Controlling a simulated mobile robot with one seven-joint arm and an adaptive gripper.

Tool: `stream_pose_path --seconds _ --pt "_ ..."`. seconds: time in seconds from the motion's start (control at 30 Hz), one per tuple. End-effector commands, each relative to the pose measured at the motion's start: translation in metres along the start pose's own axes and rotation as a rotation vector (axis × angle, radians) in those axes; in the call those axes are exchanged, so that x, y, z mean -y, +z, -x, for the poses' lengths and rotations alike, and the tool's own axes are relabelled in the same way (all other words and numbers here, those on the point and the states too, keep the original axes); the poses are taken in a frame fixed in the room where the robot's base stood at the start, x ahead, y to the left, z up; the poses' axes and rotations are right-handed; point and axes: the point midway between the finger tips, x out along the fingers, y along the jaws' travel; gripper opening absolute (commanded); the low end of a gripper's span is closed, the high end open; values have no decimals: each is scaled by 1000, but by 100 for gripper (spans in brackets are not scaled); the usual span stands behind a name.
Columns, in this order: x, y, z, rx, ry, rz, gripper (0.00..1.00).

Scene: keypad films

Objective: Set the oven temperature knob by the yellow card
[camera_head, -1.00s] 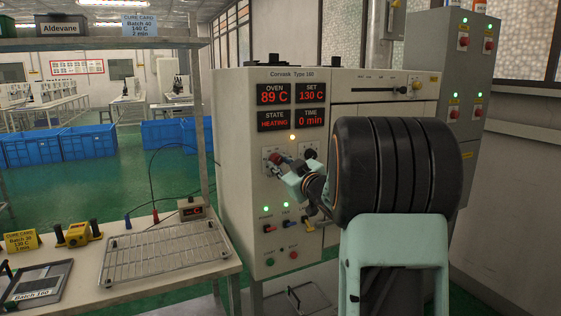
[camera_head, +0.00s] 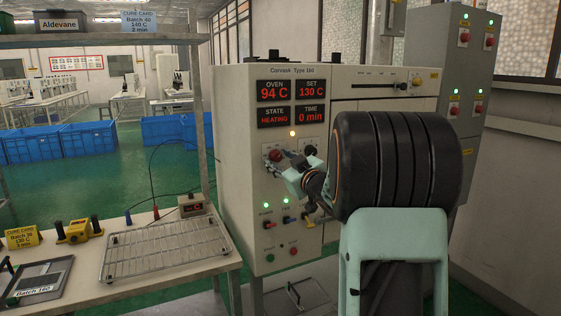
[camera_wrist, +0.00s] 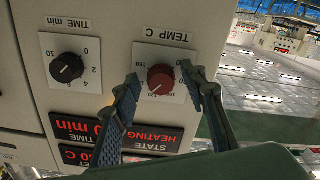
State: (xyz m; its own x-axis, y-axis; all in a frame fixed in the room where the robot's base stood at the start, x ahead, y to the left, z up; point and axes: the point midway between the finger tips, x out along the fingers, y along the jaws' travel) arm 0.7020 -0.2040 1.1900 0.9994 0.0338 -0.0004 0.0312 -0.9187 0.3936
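The red temperature knob (camera_wrist: 161,79) sits on a white "TEMP C" plate, upside down in the wrist view. In the head view the knob (camera_head: 275,155) is at the left of the panel. My gripper (camera_wrist: 161,74) is open, one finger on each side of the knob, with small gaps showing; contact deeper in cannot be told. The SET display (camera_head: 311,91) reads 130 C and the OVEN display (camera_head: 276,91) reads 94 C. The yellow card (camera_head: 21,237) on the table's left reads 130 C; its batch and minutes lines are too small to be sure.
A black time knob (camera_wrist: 67,67) is beside the red knob. A blue card (camera_head: 139,22) on the shelf reads 140 C. A wire rack (camera_head: 165,250) lies on the table. Small switches (camera_head: 268,224) and buttons sit below the knobs.

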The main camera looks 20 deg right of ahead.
Motion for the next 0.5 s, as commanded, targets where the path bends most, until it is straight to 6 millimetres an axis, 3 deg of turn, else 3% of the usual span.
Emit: stream_pose_path --seconds 0.17,0.5 --pt "-1 0 12 0 1 1 39" --pt "-1 -1 81 0 3 0 39"
